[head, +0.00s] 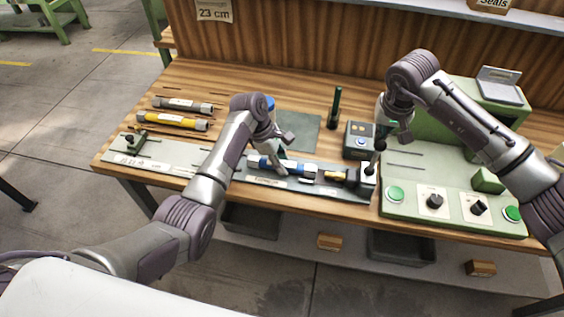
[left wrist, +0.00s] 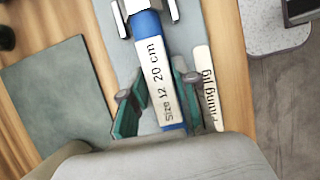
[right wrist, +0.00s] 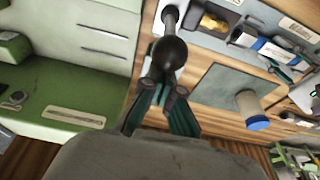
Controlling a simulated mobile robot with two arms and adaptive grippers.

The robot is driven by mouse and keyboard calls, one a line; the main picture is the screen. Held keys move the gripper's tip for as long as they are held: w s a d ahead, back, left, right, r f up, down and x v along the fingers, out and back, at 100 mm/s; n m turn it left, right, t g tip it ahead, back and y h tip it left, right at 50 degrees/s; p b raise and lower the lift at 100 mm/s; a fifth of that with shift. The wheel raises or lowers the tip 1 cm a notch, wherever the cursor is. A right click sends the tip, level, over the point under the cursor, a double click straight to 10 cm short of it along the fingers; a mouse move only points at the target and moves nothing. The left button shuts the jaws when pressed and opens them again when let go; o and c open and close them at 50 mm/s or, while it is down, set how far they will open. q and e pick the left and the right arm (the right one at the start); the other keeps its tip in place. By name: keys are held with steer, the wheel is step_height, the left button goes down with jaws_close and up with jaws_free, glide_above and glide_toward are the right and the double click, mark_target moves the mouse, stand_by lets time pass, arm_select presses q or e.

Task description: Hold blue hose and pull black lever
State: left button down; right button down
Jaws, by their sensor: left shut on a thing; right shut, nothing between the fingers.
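The blue hose (head: 299,169), with a white label reading "Size 12 20 cm", lies in the long grey fixture at the front of the workbench. It also fills the middle of the left wrist view (left wrist: 154,62). My left gripper (head: 278,158) is shut around the hose, one finger on each side. The black lever (head: 381,146) stands at the right end of the fixture. Its round black knob shows in the right wrist view (right wrist: 170,53). My right gripper (right wrist: 164,92) is shut and empty, its fingertips right at the knob; contact cannot be told.
A green machine (head: 450,185) with buttons and knobs stands at the right. A yellow hose (head: 172,121) and a grey hose (head: 183,104) lie at the left. A green mat (head: 303,130), a blue-capped bottle (right wrist: 254,112) and a small dark box (head: 357,143) are behind the fixture.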

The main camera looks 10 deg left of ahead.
mark_target(382, 144)
steer(key=shift+s, duration=0.95)
steer(key=shift+s+f, duration=0.2)
steer(key=shift+s, duration=0.5)
